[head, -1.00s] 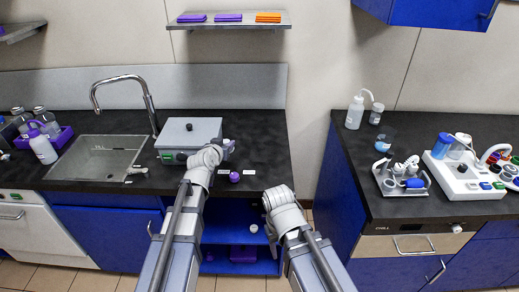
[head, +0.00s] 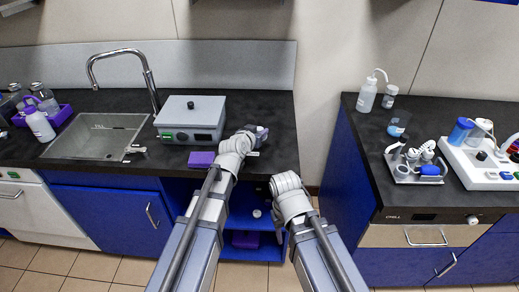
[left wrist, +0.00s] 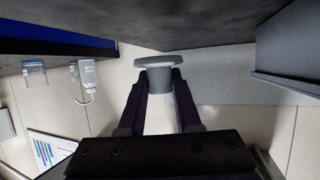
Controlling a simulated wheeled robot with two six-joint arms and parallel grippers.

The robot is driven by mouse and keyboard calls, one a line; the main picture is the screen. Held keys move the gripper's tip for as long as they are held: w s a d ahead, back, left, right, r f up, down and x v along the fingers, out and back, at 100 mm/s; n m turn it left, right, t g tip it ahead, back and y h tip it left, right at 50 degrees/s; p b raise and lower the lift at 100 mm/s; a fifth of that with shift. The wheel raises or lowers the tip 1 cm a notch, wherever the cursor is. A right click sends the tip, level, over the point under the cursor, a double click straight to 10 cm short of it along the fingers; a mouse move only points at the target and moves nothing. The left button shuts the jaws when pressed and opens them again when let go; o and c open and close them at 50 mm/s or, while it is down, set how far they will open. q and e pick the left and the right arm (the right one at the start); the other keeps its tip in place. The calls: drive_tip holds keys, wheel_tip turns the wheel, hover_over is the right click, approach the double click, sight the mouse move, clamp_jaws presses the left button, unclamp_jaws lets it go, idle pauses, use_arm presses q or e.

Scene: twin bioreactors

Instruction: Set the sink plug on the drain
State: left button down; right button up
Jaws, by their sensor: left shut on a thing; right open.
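The sink (head: 97,137) is a grey basin in the dark counter at left. I cannot make out its drain. In the left wrist view my left gripper (left wrist: 158,84) is shut on a light grey, flat-topped piece (left wrist: 155,64), which looks like the sink plug. In the head view my left gripper (head: 257,131) is over the counter, right of the grey box and well right of the sink; the plug cannot be made out there. My right arm's wrist shows low in the middle, but its gripper is hidden.
The grey box (head: 190,117) stands between the sink and my left gripper. A tall tap (head: 140,58) arches behind the sink. A purple block (head: 201,159) lies at the counter's front edge. Bottles in a purple tray (head: 62,112) stand left. A gap separates the right counter (head: 350,130).

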sight(259, 150)
use_arm(q)
drive_tip(key=shift+f+b, duration=0.3)
drive_tip(key=shift+f, duration=0.65)
use_arm(e)
drive_tip(key=shift+f, duration=0.9)
use_arm(q)
drive_tip(key=shift+f, duration=0.1)
use_arm(e)
drive_tip(key=shift+f, duration=0.1)
use_arm(q)
wheel_tip(259, 150, down, 3)
drive_tip(key=b, duration=0.3)
drive_tip(key=shift+f+b, duration=0.2)
drive_tip(key=shift+b, duration=0.15)
use_arm(e)
wheel_tip(259, 150, down, 4)
drive_tip(key=shift+r, duration=0.25)
use_arm(q)
drive_tip(key=shift+f, duration=0.2)
drive_tip(key=c, duration=0.6)
unclamp_jaws()
use_arm(e)
drive_tip(key=shift+f, duration=0.15)
use_arm(q)
drive_tip(key=shift+r, duration=0.1)
